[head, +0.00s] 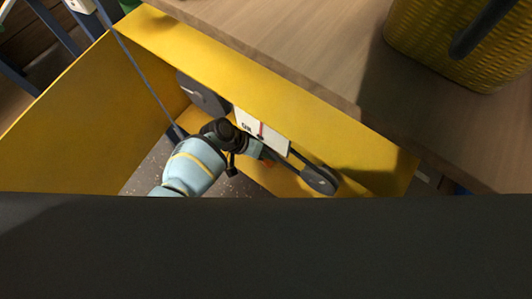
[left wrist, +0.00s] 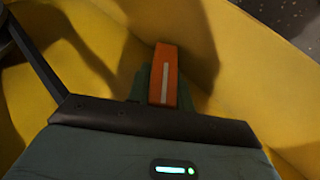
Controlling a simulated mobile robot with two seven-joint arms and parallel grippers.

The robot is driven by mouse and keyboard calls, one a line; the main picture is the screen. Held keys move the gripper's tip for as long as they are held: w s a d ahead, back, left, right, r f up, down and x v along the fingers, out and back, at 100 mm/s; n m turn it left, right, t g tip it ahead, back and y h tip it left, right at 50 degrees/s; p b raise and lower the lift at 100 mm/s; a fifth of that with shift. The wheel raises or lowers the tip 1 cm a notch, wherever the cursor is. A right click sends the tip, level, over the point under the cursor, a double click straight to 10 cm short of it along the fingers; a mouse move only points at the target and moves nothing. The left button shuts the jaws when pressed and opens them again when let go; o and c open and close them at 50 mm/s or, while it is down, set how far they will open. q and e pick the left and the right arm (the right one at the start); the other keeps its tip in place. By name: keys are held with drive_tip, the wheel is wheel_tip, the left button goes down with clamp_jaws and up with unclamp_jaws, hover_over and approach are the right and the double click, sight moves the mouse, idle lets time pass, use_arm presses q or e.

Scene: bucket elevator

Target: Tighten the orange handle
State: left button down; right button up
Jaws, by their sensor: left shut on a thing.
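The orange handle (left wrist: 164,72) is a narrow upright bar with a pale stripe, in the middle of the left wrist view. My left gripper (left wrist: 162,92) is shut on it, with a dark green finger on each side. In the head view my left gripper (head: 262,153) reaches down inside the yellow housing, beside a white label plate (head: 250,122). Only a small orange patch of the handle (head: 268,163) shows there; the gripper hides most of it. I cannot tell the handle's exact turn. My right gripper is in neither view.
Yellow walls (head: 70,110) close in around my left arm. Grey round parts sit on the inner wall, one at the upper left (head: 203,94) and one at the lower right (head: 320,180).

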use_arm(q)
drive_tip(key=shift+s+f, duration=0.1)
drive_tip(key=c, duration=1.3)
unclamp_jaws()
drive_tip(key=shift+o, duration=0.3)
drive_tip(key=shift+a, duration=0.1)
drive_tip(key=p+v, duration=0.2)
drive_tip(key=v, duration=0.5)
drive_tip(key=shift+a+r+p, duration=0.2)
drive_tip(key=shift+r+p, duration=0.1)
drive_tip(key=shift+p, duration=0.1)
